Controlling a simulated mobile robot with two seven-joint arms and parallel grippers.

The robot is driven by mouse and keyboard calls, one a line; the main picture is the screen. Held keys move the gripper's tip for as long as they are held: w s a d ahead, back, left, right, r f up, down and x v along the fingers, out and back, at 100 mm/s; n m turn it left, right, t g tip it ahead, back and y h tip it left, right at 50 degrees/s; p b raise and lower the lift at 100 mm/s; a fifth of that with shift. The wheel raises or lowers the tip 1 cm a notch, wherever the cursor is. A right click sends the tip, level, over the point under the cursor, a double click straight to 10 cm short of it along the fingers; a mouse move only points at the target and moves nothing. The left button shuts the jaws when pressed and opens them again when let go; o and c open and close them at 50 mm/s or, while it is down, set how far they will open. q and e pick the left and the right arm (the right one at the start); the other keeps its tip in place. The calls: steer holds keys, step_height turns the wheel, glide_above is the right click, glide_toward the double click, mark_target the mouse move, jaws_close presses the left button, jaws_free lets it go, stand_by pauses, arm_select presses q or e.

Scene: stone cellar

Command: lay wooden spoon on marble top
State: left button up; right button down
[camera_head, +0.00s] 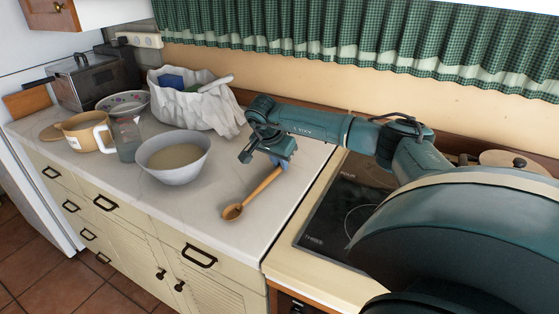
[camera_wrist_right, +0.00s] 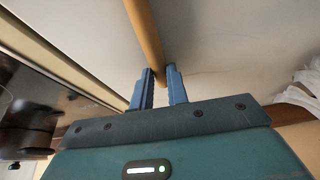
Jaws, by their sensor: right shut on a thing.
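The wooden spoon (camera_head: 252,196) is held at its handle by my right gripper (camera_head: 281,163), over the right part of the marble top (camera_head: 215,222). Its bowl points towards the front edge of the counter. In the right wrist view the spoon's handle (camera_wrist_right: 146,38) runs between the tips of the blue fingers (camera_wrist_right: 161,75), with the pale marble behind it. I cannot tell whether the spoon touches the marble or is just above it. My left gripper is not in view.
A grey bowl (camera_head: 173,157) stands left of the spoon. A dark hob (camera_head: 335,212) lies to the right. The marble around the spoon is clear.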

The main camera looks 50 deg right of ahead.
steer(key=c, duration=1.3)
jaws_free()
steer(key=shift+o, duration=0.6)
steer(key=shift+o, duration=1.1)
